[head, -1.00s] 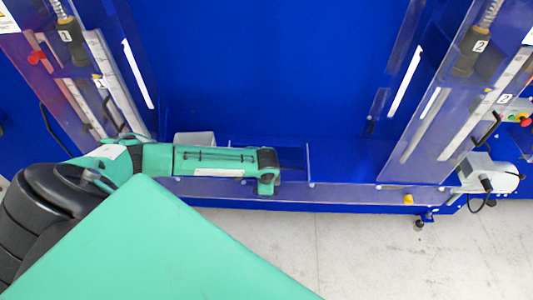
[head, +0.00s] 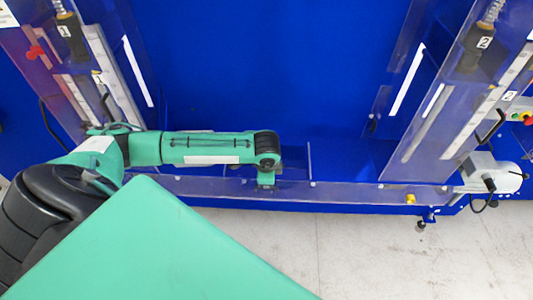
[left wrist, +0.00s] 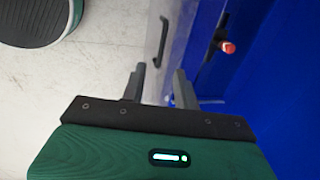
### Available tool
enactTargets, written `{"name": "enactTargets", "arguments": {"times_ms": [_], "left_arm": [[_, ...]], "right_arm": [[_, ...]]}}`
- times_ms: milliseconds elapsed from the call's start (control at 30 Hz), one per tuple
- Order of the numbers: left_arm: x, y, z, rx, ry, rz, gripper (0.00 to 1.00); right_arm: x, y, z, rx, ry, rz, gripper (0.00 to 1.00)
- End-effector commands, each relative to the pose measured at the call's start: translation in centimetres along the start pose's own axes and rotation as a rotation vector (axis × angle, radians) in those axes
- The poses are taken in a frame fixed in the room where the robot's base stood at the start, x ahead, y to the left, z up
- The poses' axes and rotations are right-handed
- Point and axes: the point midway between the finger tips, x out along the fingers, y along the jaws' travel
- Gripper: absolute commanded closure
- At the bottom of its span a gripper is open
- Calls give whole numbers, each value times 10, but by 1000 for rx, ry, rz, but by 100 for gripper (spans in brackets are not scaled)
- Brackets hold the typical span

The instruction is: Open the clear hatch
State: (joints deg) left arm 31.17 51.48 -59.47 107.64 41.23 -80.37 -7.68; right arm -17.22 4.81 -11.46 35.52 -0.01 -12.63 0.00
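A clear hatch panel (left wrist: 178,25) with a black bar handle (left wrist: 162,42) shows in the left wrist view, beyond the fingers. My left gripper (left wrist: 160,86) is open and empty, with its two dark fingers apart. The handle lies ahead of the fingertips and is not between them. In the head view clear panels stand at the left (head: 108,75) and right (head: 440,95) of the blue machine. I cannot tell which of them is the panel in the wrist view. My left forearm crosses the machine's front; its fingers are not distinguishable there. My right gripper is not in view.
A red knob (left wrist: 228,47) sits beside the panel in the left wrist view. A low clear front wall (head: 350,195) runs along the machine's base. A white motor housing (head: 490,173) stands at the right. The pale floor (head: 320,250) in front is clear.

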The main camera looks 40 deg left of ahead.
Motion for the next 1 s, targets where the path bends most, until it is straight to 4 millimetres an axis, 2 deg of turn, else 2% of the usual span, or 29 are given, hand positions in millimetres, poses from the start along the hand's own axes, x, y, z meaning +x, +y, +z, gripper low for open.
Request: {"name": "enactTargets", "arguments": {"times_ms": [200,400,1000], "left_arm": [[-42,0,0,1,2,-3,69],[-62,0,0,0,0,-1,69],[-64,1,0,0,0,0,69]], "right_arm": [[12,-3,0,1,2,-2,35],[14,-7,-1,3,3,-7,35],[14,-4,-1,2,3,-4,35]]}}
